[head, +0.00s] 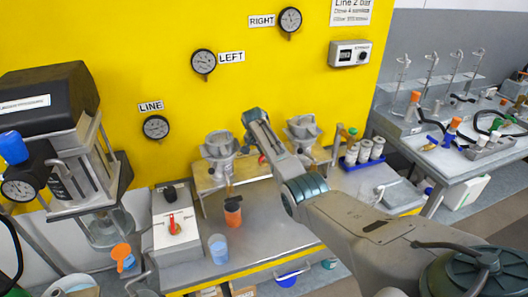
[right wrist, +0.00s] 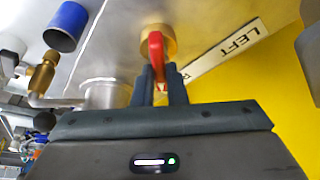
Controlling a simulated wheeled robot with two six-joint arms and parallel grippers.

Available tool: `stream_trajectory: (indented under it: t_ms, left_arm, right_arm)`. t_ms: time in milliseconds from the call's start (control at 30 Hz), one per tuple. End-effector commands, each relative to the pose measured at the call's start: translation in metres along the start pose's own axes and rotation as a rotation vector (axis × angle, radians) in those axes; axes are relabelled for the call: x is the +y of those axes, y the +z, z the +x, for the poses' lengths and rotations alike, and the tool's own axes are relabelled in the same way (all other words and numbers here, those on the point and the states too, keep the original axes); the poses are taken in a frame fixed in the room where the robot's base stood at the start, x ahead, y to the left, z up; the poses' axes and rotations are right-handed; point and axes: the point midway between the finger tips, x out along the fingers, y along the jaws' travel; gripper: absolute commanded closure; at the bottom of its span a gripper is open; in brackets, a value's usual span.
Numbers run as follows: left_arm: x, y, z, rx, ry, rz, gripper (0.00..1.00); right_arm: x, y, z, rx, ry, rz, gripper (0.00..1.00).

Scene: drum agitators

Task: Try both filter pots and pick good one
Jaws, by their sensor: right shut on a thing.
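The left filter pot (head: 219,146) is a grey metal pot on a wooden stand. The left gauge (head: 203,62), right gauge (head: 290,20) and line gauge (head: 156,127) hang on the yellow wall. My left gripper is not in view.
A blue rack of jars (head: 362,162) is right of the pots. A black-topped machine (head: 50,88) stands at the left.

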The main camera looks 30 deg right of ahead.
Motion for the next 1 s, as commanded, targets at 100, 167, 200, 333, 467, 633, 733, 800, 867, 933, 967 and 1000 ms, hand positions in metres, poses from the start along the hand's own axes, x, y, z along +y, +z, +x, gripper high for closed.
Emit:
stream_trajectory:
  t_ms: [100, 167, 200, 333, 467, 633, 733, 800, 867, 933, 967, 1000]
  left_arm:
    - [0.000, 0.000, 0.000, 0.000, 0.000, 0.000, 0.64]
    - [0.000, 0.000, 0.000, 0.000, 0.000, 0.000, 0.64]
    - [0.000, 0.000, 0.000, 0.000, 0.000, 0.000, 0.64]
    - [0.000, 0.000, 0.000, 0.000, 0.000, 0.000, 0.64]
    - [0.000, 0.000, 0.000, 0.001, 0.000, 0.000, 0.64]
    - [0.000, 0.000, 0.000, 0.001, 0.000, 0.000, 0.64]
    - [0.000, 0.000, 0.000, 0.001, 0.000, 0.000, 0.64]
    - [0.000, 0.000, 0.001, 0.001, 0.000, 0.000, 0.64]
    - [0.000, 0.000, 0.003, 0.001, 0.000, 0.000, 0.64]
    - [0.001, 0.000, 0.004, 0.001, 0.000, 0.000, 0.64]
    - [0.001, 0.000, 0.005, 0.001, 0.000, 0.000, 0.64]
    - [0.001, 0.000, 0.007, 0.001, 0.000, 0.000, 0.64]
  right_arm:
    - [0.000, -0.001, -0.001, 0.001, 0.000, 0.003, 1.00]
    - [0.000, -0.001, -0.001, 0.001, 0.000, 0.003, 1.00]
    - [0.000, -0.001, -0.001, 0.001, 0.000, 0.003, 1.00]
    - [0.000, -0.001, -0.001, 0.001, 0.000, 0.002, 0.84]
    - [0.000, -0.001, -0.001, 0.000, 0.000, 0.002, 0.66]
    - [0.000, 0.000, 0.000, 0.000, 0.000, 0.001, 0.66]
    - [0.000, 0.000, -0.001, 0.000, 0.000, 0.001, 0.66]
    - [0.000, 0.000, -0.003, 0.000, 0.000, 0.001, 0.66]
    - [0.000, 0.000, -0.008, 0.001, -0.001, 0.001, 0.66]
    - [-0.001, 0.000, -0.015, 0.002, -0.001, 0.001, 0.66]
    - [-0.001, 0.000, -0.019, 0.002, -0.002, 0.001, 0.66]
    - [-0.001, 0.000, -0.025, 0.003, -0.002, 0.001, 0.66]
